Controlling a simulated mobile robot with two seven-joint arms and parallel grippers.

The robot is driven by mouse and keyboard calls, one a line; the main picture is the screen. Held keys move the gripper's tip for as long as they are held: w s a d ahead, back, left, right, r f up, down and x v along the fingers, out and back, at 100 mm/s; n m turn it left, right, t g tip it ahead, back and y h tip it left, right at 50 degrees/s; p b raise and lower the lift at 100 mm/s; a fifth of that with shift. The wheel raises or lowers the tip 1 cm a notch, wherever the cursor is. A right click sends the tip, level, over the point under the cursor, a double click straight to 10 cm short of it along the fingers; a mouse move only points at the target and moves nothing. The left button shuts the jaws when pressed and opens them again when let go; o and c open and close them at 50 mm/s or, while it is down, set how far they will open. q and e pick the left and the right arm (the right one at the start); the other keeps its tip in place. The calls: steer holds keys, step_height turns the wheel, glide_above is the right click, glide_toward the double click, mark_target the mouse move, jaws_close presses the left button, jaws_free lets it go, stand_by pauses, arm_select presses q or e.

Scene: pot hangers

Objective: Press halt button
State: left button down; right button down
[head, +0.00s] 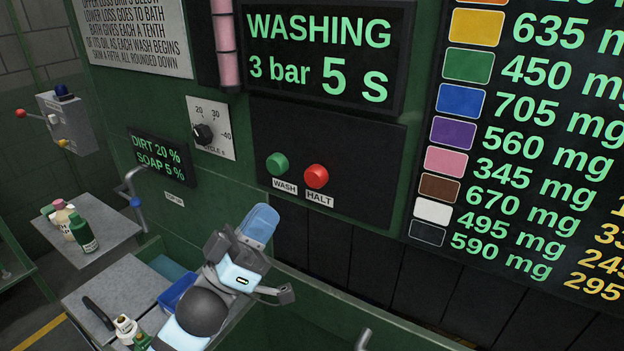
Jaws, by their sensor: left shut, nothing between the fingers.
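The red halt button (316,176) sits on a dark panel (370,160) at the middle, above a label reading HALT. The green wash button (277,163) is to its left, above a WASH label. My left gripper (264,218) is shut and empty. In the picture it is below and left of the halt button, apart from it. Both buttons are in plain view. The display (320,55) above reads WASHING, 3 bar, 5 s. My right gripper is not in view.
A dial (203,134) and a small screen (161,158) reading DIRT 20 %, SOAP 5 % are on the green wall at left. Bottles (82,232) stand on a grey shelf. A blue tray (178,290) is beside my left arm. A colour chart (520,130) fills the right.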

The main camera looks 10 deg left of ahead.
mark_target(315, 177)
arm_select(q)
steer(key=w+d, duration=0.3)
steer(key=w, duration=0.5)
steer(key=shift+d+b, duration=0.2)
steer(key=shift+b, duration=0.25)
steer(key=shift+w, duration=0.1)
stand_by(1.6)
steer(key=shift+w+d, duration=0.15)
steer(key=shift+w, duration=0.2)
steer(key=shift+w+d, duration=0.15)
steer(key=shift+w, duration=0.3)
stand_by(0.7)
steer(key=shift+s+a+p, duration=0.35)
steer(key=shift+s, duration=0.5)
